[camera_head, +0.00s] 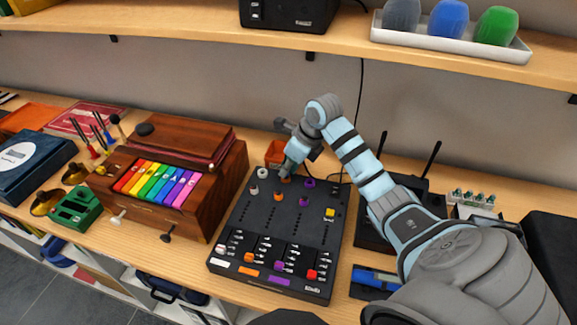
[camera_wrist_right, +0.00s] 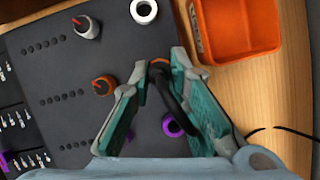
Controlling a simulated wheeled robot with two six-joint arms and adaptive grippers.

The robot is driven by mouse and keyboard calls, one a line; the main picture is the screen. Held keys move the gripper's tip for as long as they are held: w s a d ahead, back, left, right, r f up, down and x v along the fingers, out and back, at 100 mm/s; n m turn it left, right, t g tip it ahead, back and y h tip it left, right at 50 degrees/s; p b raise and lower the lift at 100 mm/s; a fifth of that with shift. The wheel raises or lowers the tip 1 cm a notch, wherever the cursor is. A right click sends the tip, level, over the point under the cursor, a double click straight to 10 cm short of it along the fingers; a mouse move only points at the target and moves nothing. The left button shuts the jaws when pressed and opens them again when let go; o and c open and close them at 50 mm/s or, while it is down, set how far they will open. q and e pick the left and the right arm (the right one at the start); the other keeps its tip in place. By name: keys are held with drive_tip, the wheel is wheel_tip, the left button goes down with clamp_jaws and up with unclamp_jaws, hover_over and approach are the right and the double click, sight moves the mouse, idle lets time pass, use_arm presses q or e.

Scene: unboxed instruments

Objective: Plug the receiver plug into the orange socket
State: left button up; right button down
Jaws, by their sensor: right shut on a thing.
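The dark mixer (camera_head: 285,225) lies on the wooden counter, with a row of coloured ring sockets near its back edge. My right gripper (camera_head: 290,167) is over that row; the wrist view also shows it (camera_wrist_right: 159,68), shut on the black receiver plug (camera_wrist_right: 164,82), whose cable bends back between the fingers. An orange ring, apparently the orange socket (camera_wrist_right: 157,63), shows at the plug's end, between the white socket (camera_wrist_right: 144,11) and the purple socket (camera_wrist_right: 173,126). The fingers hide the contact, so I cannot tell whether the plug is seated. My left gripper is out of view.
A black receiver with two antennas (camera_head: 436,157) stands right of the mixer, partly behind my arm. An orange bin (camera_wrist_right: 240,28) is close behind the mixer. A wooden box with rainbow keys (camera_head: 157,183) stands left. A shelf (camera_head: 190,33) overhangs the back.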

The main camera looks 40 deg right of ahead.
drive_tip(key=c, duration=1.4)
unclamp_jaws()
drive_tip(key=shift+f, duration=0.2)
drive_tip(key=shift+c, duration=0.2)
drive_tip(key=v, duration=0.7)
drive_tip(key=shift+r, duration=0.3)
